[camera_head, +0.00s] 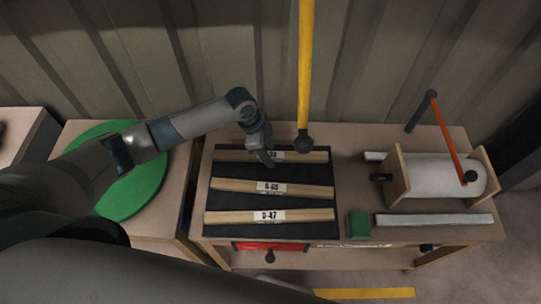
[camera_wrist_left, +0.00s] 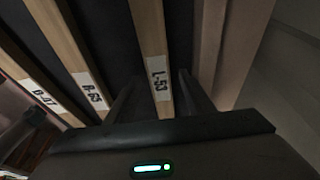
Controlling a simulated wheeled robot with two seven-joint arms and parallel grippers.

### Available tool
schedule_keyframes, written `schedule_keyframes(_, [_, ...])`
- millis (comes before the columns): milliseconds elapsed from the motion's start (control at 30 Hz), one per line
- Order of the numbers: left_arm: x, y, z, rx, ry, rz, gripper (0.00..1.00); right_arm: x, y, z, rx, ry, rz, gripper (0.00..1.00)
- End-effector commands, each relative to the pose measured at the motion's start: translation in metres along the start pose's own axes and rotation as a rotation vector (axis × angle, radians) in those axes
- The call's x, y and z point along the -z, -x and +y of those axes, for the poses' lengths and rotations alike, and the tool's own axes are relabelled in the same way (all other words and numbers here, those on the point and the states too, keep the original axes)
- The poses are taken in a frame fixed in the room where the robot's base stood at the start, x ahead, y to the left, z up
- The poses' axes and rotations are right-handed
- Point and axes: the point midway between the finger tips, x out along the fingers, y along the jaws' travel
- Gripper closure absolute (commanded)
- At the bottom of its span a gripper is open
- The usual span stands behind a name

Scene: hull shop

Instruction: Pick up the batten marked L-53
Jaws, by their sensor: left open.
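The batten marked L-53 (camera_head: 315,156) is a light wood strip with a white label, the farthest of three on a black mat (camera_head: 325,172). In the left wrist view the batten (camera_wrist_left: 150,35) runs between my left gripper's two dark fingers, with its L-53 label readable. My left gripper (camera_head: 267,158) is open over this batten and partly hides its label in the head view. I cannot tell whether the fingers touch it. Another batten (camera_head: 230,185), its label seeming to read R-63, lies in the middle. The batten marked D-47 (camera_head: 230,217) lies nearest. My right gripper is not in view.
A yellow pole (camera_head: 306,60) with a dark ball end hangs close right of my left gripper. A white roller (camera_head: 435,175) with an orange lever (camera_head: 448,140), a green block (camera_head: 359,225) and a pale bar (camera_head: 435,220) occupy the right. A green disc (camera_head: 140,185) lies left.

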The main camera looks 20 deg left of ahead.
Motion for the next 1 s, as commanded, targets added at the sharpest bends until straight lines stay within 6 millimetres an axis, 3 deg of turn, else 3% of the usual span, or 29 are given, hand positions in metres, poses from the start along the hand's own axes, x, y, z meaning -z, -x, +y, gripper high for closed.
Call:
schedule_keyframes(33, [0.000,0.000,0.000,0.000,0.000,0.000,0.56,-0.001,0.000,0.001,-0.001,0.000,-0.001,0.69])
schedule_keyframes(200, [0.000,0.000,0.000,0.000,0.000,0.000,0.97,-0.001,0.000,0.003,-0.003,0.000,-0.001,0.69])
schedule_keyframes(233, [0.000,0.000,0.000,0.000,0.000,0.000,0.99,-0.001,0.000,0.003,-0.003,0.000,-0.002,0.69])
schedule_keyframes(667, [0.002,0.007,-0.001,0.001,0.000,0.001,0.99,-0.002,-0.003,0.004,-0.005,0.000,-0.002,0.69])
schedule_keyframes(933, [0.013,0.039,-0.001,0.004,-0.003,0.003,0.99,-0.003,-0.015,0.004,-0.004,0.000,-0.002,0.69])
schedule_keyframes(1000, [0.029,0.041,0.002,0.001,-0.005,0.005,0.99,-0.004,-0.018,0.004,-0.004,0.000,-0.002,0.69])
